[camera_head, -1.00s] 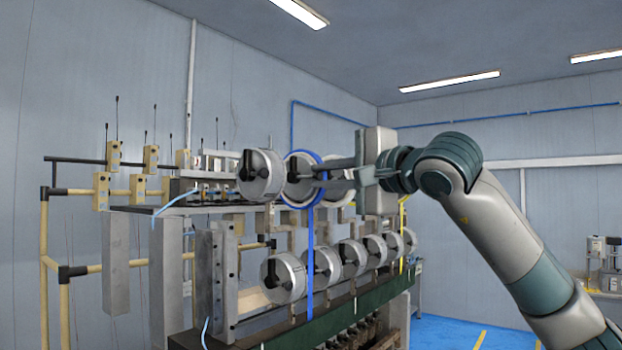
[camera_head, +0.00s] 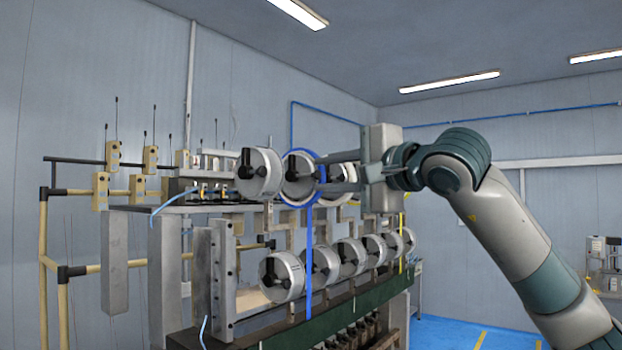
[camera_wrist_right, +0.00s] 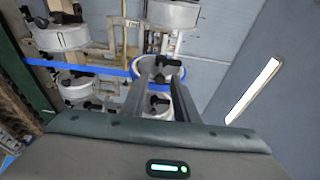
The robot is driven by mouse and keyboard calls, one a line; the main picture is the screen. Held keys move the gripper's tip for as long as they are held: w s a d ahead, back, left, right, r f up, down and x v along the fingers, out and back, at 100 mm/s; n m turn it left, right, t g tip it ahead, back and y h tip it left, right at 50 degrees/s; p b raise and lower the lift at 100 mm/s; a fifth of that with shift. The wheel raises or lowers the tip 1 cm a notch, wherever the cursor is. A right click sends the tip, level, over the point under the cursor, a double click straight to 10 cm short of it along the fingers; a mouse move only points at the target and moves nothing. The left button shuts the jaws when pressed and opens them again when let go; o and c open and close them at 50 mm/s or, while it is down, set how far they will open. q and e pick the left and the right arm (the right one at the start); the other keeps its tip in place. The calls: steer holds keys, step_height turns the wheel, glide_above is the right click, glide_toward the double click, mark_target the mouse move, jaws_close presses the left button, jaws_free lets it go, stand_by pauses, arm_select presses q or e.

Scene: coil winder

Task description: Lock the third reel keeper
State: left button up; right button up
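Reels with black keepers sit in an upper and a lower row on the winder. In the upper row are a left reel (camera_head: 270,172) and a second reel with a blue rim (camera_head: 312,192). A third reel (camera_head: 348,170) is mostly hidden by my right gripper. My right gripper (camera_head: 324,175) is open, its fingers pointing left just beside the blue-rimmed reel. In the wrist view its parallel fingers (camera_wrist_right: 160,68) are apart. The blue-rimmed reel (camera_wrist_right: 176,70) and a black keeper (camera_wrist_right: 159,100) show near or between them. I cannot tell contact. My left gripper is not in view.
The lower row of reels (camera_head: 320,268) hangs below the right gripper, over the green beam (camera_head: 330,320). A blue upright strip (camera_head: 309,240) runs down from the blue-rimmed reel. A yellow pipe frame (camera_head: 45,230) stands left. Open room lies right of the winder.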

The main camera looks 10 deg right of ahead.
steer(key=b+v, duration=0.2)
steer(key=v, duration=0.4)
steer(key=shift+s+b, duration=0.2)
steer(key=shift+b, duration=0.1)
steer(key=shift+a, duration=0.1)
stand_by(0.7)
